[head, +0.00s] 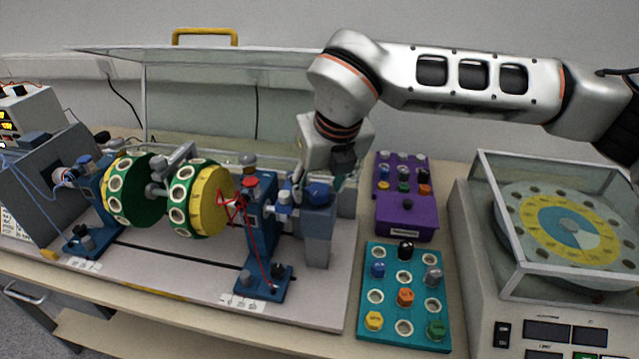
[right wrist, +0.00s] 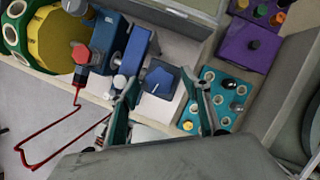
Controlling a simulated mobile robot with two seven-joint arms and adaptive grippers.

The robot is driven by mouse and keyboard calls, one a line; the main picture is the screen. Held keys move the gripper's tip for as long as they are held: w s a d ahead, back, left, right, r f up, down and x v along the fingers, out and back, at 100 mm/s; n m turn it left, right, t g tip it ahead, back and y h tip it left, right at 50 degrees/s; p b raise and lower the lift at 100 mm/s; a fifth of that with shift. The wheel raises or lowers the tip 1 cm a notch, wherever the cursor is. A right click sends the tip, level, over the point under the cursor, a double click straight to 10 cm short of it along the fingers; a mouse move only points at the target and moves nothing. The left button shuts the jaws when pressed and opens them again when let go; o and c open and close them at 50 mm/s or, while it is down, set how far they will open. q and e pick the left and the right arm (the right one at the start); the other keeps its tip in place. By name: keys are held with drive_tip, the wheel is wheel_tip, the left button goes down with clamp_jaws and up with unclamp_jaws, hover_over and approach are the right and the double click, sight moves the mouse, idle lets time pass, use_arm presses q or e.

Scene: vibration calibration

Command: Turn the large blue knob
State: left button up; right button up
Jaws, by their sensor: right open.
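The large blue knob (head: 318,193) sits on top of a grey block at the right end of the rotor rig. In the right wrist view the same blue knob (right wrist: 159,82) has a lobed outline and lies between the two fingertips. My right gripper (head: 343,165) points down, just behind and to the right of the knob in the head view. In the right wrist view its teal fingers (right wrist: 160,77) are spread apart, with nothing gripped. Whether a finger touches the knob cannot be told. My left gripper is in neither view.
A blue bearing stand (head: 260,230) with a red wire and green-yellow discs (head: 207,200) stand left of the knob. A teal tray (head: 388,339) and a purple box (head: 407,217) with small parts lie to the right. A glass-lidded machine (head: 500,285) stands far right.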

drive_tip(key=c, duration=1.1)
drive_tip(key=shift+n, duration=0.4)
drive_tip(key=n+y+b, duration=0.1)
drive_tip(key=n, duration=0.1)
drive_tip(key=shift+d+n+g, duration=0.1)
drive_tip(key=shift+n+g, duration=0.2)
drive_tip(key=shift+g, duration=0.1)
drive_tip(key=n, duration=0.2)
drive_tip(key=shift+w+r+n+g+y, duration=0.1)
drive_tip(key=shift+n+g+y, duration=0.2)
drive_tip(key=shift+n+y, duration=0.1)
drive_tip(key=n+g+p, duration=0.1)
drive_tip(key=n, duration=0.2)
drive_tip(key=shift+w+r+n+y, duration=0.1)
drive_tip(key=shift+n+y, duration=0.2)
drive_tip(key=shift+y, duration=0.1)
drive_tip(key=shift+w+n+g+p, duration=0.1)
drive_tip(key=shift+n+g+p, duration=0.95)
drive_tip(key=shift+n, duration=1.15)
